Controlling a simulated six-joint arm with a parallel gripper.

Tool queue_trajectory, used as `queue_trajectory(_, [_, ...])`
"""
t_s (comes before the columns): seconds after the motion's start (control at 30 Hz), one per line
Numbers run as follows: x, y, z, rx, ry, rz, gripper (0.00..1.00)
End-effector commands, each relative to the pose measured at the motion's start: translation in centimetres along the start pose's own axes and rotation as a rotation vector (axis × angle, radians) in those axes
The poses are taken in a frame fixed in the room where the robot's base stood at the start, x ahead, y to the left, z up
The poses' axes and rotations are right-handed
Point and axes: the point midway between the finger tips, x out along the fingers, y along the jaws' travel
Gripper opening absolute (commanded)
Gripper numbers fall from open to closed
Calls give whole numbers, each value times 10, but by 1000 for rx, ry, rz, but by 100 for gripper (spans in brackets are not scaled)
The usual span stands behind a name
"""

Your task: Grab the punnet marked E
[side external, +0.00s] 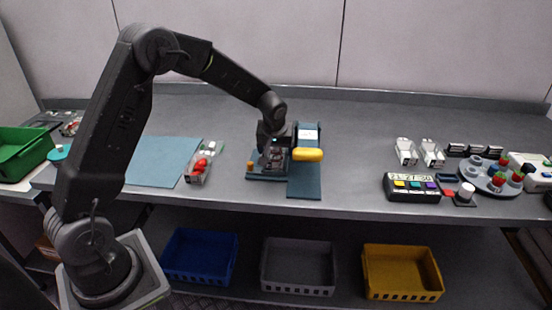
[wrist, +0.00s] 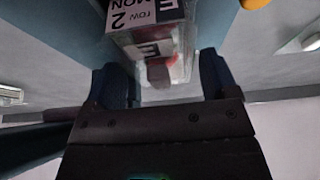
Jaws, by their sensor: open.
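In the side view my gripper (side external: 274,150) is low over a small dark station at the middle of the bench. The punnet there is mostly hidden by the gripper.
A yellow roller-like part (side external: 307,155) sits close right of my gripper, above a blue strip (side external: 304,187). A berry punnet (side external: 199,170) stands left beside a blue mat (side external: 162,162). Two white punnets (side external: 406,151) and a button box (side external: 411,187) stand right. Bins are below.

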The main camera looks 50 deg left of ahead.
Motion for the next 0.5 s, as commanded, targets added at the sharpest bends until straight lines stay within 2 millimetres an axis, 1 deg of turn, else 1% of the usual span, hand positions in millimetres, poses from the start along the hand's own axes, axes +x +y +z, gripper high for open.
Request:
queue_trajectory(0.03, [8,0,0,-1,-2,-1,80])
queue_trajectory(0.13, [18,0,0,-1,-1,0,80])
queue_trajectory(0.23, [21,0,0,-1,0,1,80])
queue_trajectory(0.4, [21,0,0,0,1,1,80])
queue_trajectory(0.43, [21,0,0,0,1,1,79])
queue_trajectory(0.5, [21,0,0,0,0,1,72])
